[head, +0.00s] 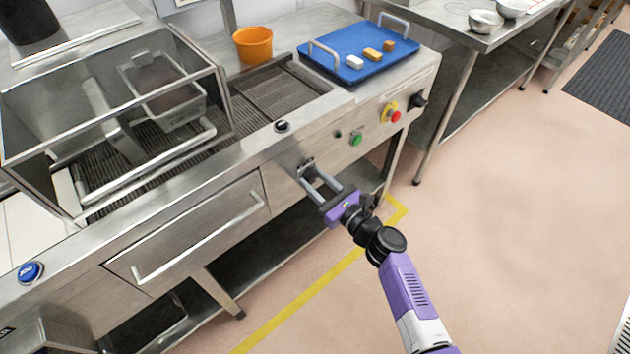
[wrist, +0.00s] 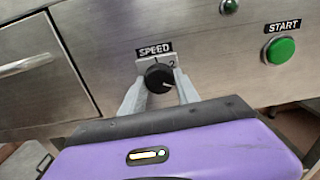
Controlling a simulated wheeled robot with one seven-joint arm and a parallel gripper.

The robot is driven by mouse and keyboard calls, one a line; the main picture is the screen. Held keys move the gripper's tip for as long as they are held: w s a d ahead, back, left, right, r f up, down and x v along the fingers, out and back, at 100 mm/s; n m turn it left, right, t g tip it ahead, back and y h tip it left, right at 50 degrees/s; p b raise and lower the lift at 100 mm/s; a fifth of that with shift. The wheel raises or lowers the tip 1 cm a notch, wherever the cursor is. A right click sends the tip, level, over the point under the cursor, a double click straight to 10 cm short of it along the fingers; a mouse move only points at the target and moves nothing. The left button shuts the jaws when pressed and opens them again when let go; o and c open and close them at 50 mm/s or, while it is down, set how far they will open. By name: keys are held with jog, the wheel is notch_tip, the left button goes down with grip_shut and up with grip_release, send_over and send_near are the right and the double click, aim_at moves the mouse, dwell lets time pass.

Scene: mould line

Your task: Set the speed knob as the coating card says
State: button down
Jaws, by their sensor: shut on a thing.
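The speed knob (wrist: 158,77) is a round black knob on the steel front panel. A black SPEED label (wrist: 154,47) is above it, with a small plate marked with a 2 and what looks like a 1. The knob's pointer setting is too small to read surely. My gripper (wrist: 158,92) is shut on the knob, one grey finger on each side. In the head view my gripper (head: 308,172) reaches the panel from the lower right and its fingertips mostly hide the knob. I cannot make out a coating card in either view.
A green START button (wrist: 281,49) is right of the knob. A red emergency button (head: 395,116) and a black switch (head: 419,101) are further right. A drawer handle (head: 200,240) juts out at left. A blue tray (head: 330,70) with small blocks lies on top. Open floor is at right.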

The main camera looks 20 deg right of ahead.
jog(key=shift+f, duration=0.1)
jog(key=shift+f+n+b, duration=0.1)
jog(key=shift+n+b, duration=1.1)
jog(key=n+b, duration=0.3)
jog(key=shift+d+n, duration=0.1)
jog(key=shift+n, duration=0.2)
jog(key=n+b, duration=0.4)
jog(key=n, duration=0.1)
jog(key=shift+r+n, duration=0.25)
jog(key=shift+n, duration=0.05)
jog(key=c, duration=0.9)
grip_release()
